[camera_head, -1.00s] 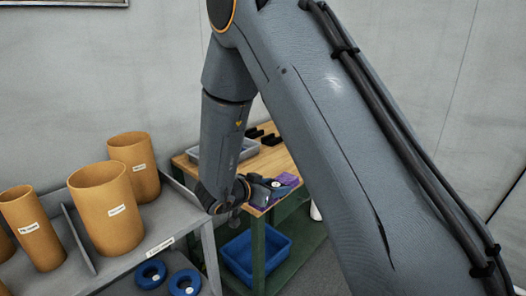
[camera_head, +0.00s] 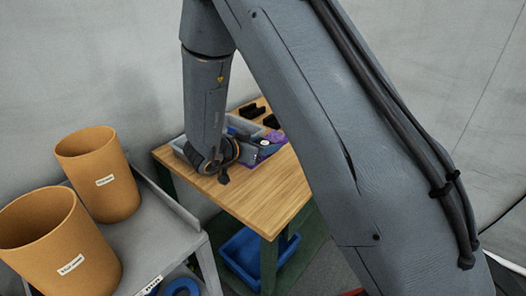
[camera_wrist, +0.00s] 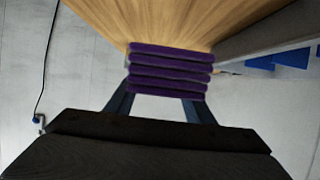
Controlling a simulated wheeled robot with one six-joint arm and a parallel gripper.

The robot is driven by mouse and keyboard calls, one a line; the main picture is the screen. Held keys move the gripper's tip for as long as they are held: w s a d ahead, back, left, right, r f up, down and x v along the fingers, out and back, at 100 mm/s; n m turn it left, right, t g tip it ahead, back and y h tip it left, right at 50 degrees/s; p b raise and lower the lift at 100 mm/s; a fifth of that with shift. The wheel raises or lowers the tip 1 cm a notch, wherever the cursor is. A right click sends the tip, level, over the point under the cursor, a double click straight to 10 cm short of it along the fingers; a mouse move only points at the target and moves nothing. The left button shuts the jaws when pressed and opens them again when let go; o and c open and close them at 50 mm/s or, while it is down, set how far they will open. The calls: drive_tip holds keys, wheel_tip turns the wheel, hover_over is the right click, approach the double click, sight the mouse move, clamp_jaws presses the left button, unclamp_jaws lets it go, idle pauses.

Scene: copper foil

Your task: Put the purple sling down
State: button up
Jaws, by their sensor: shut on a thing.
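The purple sling shows in the wrist view (camera_wrist: 168,72) as a neat stack of several folded bands. My gripper (camera_wrist: 168,82) is shut on it, with one dark finger at each side. In the head view the gripper (camera_head: 250,154) is at the far part of the wooden table (camera_head: 262,196), with purple of the sling (camera_head: 267,151) showing beside it. My arm hides part of the gripper there. Wood grain lies beyond the sling in the wrist view; I cannot tell whether the sling touches the table.
A grey tray (camera_head: 181,145) stands at the table's back, partly behind my arm. Black holders (camera_head: 252,111) lie near it. The table's near part is bare. A blue bin (camera_head: 243,262) is below. A grey shelf (camera_head: 165,243) with orange tubes (camera_head: 98,175) stands at left.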

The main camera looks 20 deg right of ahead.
sight(263, 172)
drive_tip(key=shift+s+a+f+p, duration=0.1)
drive_tip(key=shift+f+p, duration=0.3)
drive_tip(key=shift+f, duration=1.65)
drive_tip(key=shift+a+f+p, duration=0.1)
drive_tip(key=shift+f+p, duration=0.3)
drive_tip(key=shift+f, duration=1.6)
drive_tip(key=shift+d+f, duration=0.1)
drive_tip(key=shift+f, duration=0.1)
drive_tip(key=o, duration=1.3)
drive_tip(key=shift+r, duration=0.1)
